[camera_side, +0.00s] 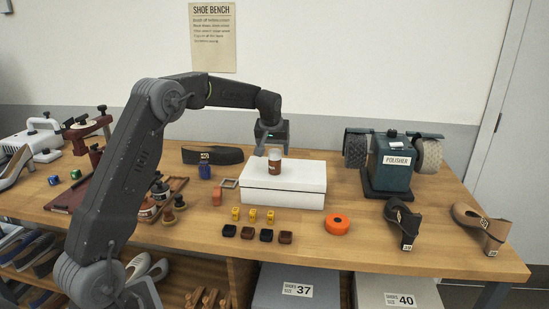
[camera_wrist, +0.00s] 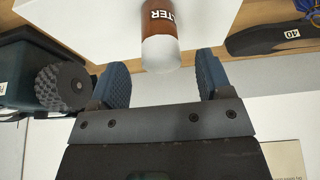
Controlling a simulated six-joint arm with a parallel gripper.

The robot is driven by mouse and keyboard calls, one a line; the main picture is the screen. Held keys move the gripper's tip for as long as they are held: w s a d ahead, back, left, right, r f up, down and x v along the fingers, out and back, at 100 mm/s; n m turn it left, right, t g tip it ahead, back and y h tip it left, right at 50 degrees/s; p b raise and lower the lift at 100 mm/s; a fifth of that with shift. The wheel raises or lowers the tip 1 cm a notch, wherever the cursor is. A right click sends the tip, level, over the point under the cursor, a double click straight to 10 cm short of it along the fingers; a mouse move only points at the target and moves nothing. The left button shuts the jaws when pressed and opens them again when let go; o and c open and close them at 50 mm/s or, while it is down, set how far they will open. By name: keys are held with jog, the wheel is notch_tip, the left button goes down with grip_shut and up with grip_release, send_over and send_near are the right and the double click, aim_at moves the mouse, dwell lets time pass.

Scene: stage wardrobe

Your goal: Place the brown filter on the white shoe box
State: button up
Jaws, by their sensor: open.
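The brown filter (camera_side: 275,160) stands upright on top of the white shoe box (camera_side: 283,196), near its back left part. It is a small brown cylinder with a white band and a pale top. In the wrist view the filter (camera_wrist: 161,25) shows part of its lettering and its white end, with the white box (camera_wrist: 75,32) behind it. My gripper (camera_side: 271,146) is just above the filter, pointing down. In the wrist view my gripper (camera_wrist: 162,80) has its two blue fingers wide apart, with clear gaps to the filter and nothing between the tips.
A polisher machine (camera_side: 390,163) stands right of the box. Bare wood shows at the front right.

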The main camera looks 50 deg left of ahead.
jog(key=s+d+r+m, duration=0.2)
jog(key=s+d+r, duration=0.4)
jog(key=d+r, duration=0.3)
jog(key=s+d+r+m+t+h, duration=0.1)
jog(key=s+d+r+m, duration=0.15)
jog(key=s+d, duration=0.7)
jog(key=s+d+f+m+h, duration=0.1)
jog(key=s+d, duration=0.3)
jog(key=s, duration=0.5)
jog(key=s+d+f+m+t+h, duration=0.1)
jog(key=s+d+f+m, duration=0.2)
jog(key=s, duration=0.5)
jog(key=shift+s+d+f, duration=0.4)
jog(key=shift+d+f, duration=0.4)
jog(key=shift+d, duration=0.15)
